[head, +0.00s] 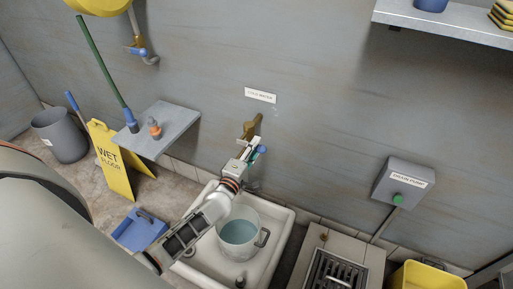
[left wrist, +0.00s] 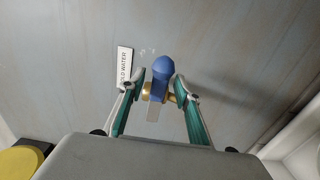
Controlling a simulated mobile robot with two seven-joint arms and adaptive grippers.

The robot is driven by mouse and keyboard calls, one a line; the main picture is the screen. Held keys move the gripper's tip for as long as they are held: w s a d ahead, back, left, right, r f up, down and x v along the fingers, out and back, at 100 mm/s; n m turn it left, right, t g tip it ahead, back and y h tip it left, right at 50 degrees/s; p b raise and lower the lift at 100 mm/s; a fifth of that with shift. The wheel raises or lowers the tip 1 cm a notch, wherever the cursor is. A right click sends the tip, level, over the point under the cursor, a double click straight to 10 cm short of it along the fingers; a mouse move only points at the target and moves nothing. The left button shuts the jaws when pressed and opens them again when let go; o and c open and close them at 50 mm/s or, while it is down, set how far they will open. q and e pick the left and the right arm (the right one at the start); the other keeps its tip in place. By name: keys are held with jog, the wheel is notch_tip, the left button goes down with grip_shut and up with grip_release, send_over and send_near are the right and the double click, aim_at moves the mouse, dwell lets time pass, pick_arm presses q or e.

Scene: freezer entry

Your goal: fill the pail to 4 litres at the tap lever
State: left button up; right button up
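The tap (head: 251,127) is brass, on the wall below a "cold water" label (head: 261,95), with a blue-ended lever (head: 261,150). My left gripper (head: 250,148) is at the tap. In the left wrist view, its two teal fingers (left wrist: 160,92) stand open on either side of the blue lever (left wrist: 162,72), with a small gap visible on each side. The pail (head: 241,232) stands upright in the white sink below and holds bluish water. I cannot read its level in litres, and my arm partly covers the pail. My right gripper is not in view.
The white sink (head: 284,238) sits against the wall. A grey box with a green button (head: 398,199) is on the wall at right, above a floor drain grate (head: 330,272) and yellow bucket (head: 428,275). A small shelf (head: 175,124) juts out left of the tap.

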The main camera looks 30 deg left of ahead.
pick_arm(q)
jog(key=shift+w, duration=0.45)
grip_shut()
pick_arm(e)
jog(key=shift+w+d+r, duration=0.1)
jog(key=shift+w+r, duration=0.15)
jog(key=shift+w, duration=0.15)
pick_arm(q)
jog(key=shift+r, duration=0.1)
